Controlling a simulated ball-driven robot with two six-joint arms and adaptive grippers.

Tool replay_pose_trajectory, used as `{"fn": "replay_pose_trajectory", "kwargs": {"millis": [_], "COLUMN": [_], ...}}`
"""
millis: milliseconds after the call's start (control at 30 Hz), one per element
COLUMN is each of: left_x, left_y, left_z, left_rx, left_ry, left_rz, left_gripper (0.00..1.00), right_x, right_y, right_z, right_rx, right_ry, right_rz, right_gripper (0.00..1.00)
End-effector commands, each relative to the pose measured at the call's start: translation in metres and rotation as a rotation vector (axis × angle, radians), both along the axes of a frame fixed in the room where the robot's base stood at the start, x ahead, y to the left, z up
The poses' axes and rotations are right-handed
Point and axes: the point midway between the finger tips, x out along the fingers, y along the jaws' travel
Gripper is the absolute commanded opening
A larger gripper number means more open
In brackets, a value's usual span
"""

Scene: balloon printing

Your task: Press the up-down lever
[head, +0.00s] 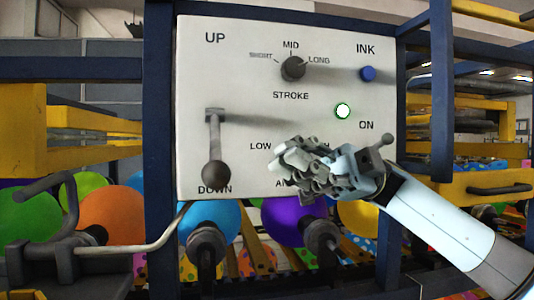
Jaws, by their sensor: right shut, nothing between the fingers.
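The up-down lever (213,150) is on the left of a white control panel (240,60). It hangs from its pivot with its round grey knob (216,174) low, just above the word DOWN; UP is printed above. My right gripper (280,160) is shut and empty in front of the lower right of the panel. It points left, to the right of the lever knob and apart from it in the picture, and covers some lettering there. My left gripper is not in view.
A bent metal crank (130,248) is at lower left. Blue posts (159,120) flank the panel. Balloons (295,221) sit below it.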

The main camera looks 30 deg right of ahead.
Motion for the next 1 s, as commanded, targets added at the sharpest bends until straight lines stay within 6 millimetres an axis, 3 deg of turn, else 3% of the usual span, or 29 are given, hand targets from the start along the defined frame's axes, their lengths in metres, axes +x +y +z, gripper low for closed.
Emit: {"fn": "replay_pose_trajectory", "kwargs": {"millis": [100,300,900,1000], "left_x": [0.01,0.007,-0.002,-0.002], "left_y": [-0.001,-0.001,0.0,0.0], "left_z": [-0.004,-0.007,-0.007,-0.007], "left_rx": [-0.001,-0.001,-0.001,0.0], "left_ry": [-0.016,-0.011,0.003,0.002], "left_rz": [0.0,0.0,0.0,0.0], "left_gripper": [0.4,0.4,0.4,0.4], "right_x": [0.003,0.005,0.005,0.003], "right_y": [-0.019,-0.036,-0.038,-0.036], "right_z": [-0.007,-0.011,-0.011,-0.023], "right_rx": [-0.002,0.0,0.001,0.013], "right_ry": [0.002,0.0,0.001,0.033], "right_rz": [-0.002,-0.001,0.0,0.004], "right_gripper": [0.0,0.0,0.0,0.0]}}
